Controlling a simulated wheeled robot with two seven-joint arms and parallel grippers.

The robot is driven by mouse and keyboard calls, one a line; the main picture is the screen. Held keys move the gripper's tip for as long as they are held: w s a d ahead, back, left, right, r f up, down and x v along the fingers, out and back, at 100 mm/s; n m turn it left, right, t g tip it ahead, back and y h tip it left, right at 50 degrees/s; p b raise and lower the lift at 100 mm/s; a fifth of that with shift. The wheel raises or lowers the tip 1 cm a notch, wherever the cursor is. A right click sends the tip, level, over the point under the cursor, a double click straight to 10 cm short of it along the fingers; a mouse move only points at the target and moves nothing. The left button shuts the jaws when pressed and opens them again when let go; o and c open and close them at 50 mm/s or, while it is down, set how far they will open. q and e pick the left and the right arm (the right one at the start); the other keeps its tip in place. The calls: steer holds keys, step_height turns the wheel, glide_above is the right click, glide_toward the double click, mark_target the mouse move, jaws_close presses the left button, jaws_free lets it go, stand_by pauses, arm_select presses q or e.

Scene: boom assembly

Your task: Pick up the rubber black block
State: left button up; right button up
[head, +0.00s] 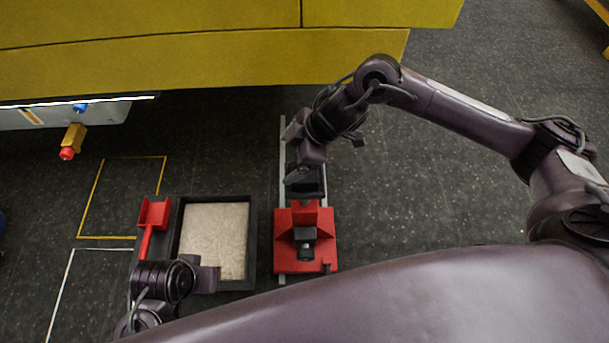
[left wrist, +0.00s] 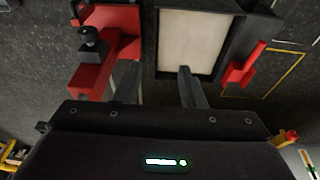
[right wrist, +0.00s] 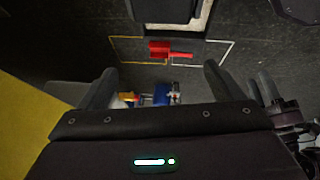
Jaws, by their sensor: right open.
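A dark block-like part (head: 312,182) sits on the pale rail behind the red fixture (head: 284,262); I cannot tell for sure that it is the rubber black block. A smaller black piece (head: 304,234) is on the red fixture, also in the left wrist view (left wrist: 92,40). My right gripper (head: 299,176) is low over the rail, by the dark part, partly hiding it. Its fingers are apart with nothing between them in the right wrist view (right wrist: 160,75). My left gripper (head: 212,279) is at the tray's front edge. Its fingers are apart and empty in the left wrist view (left wrist: 158,75).
A black-rimmed tray (head: 252,245) with a pale inside lies left of the fixture. A red tool-like part (head: 150,222) is at its left. Yellow (head: 122,237) and white floor outlines lie further left. A large yellow body (head: 200,60) overhangs the back. Floor right of the rail is clear.

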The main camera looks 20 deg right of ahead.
steer(key=m+g+h, duration=0.1)
glide_above(311, 181)
steer(key=w+d, duration=0.3)
steer(key=shift+g+h, duration=0.3)
steer(key=b+x, duration=0.1)
steer(key=x, duration=0.3)
steer(key=s+b+x, duration=0.1)
steer(key=x, duration=0.1)
steer(key=shift+w+a+f+b, duration=0.1)
steer(key=shift+a+f+b, duration=0.2)
steer(key=shift+a, duration=0.05)
steer(key=shift+a+f, duration=0.15)
steer(key=shift+f, duration=0.05)
arm_select(q)
steer(key=d, duration=0.1)
steer(key=d+t, duration=0.1)
steer(key=d+f+h, duration=0.1)
steer(key=shift+w+d+m+t, duration=0.2)
steer(key=shift+w+m+t, duration=0.1)
steer(key=shift+m, duration=0.1)
arm_select(e)
steer(key=shift+c, duration=0.2)
steer(key=c, duration=1.2)
steer(key=shift+o, duration=0.2)
steer(key=shift+r, duration=0.1)
